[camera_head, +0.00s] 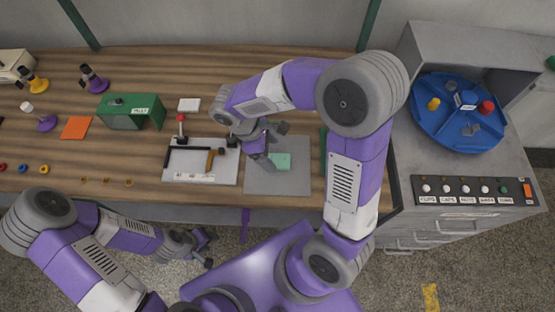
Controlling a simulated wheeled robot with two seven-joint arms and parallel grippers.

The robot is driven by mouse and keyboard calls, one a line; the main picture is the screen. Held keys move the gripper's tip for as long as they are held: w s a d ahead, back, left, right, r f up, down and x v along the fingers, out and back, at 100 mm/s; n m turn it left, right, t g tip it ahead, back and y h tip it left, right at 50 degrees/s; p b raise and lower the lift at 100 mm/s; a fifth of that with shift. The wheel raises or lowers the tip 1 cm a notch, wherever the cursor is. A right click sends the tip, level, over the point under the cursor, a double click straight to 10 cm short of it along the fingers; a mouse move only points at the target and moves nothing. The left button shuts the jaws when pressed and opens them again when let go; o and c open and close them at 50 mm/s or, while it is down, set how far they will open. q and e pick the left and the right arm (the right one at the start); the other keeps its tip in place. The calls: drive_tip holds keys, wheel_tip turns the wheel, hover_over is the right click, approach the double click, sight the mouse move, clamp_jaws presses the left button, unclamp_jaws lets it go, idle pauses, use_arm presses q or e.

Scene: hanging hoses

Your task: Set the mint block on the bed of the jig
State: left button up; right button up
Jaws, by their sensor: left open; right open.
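The mint block (282,162) lies on a grey mat (290,185) near the middle of the table. My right gripper (274,148) is open above the mat, close to the block's upper left side; I cannot tell whether it touches the block. The jig (207,177) stands just left of the mat. It has a pale bed, a black L-shaped fence (186,148), a brown and black part (211,158) and a red-knobbed clamp (181,124). No block shows on its bed. My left gripper (205,247) is open and empty, in front of the table's edge and away from the jig.
A green box (132,111), a white square (189,104) and an orange square (76,128) lie to the left. A blue round tray (458,112) sits on the grey cabinet at right, beside a row of buttons. My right arm covers the table's right part.

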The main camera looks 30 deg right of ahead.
sight(278, 161)
drive_tip(key=b+x, duration=0.1)
drive_tip(key=x, duration=0.3)
drive_tip(key=shift+r, duration=0.15)
drive_tip(key=c, duration=1.2)
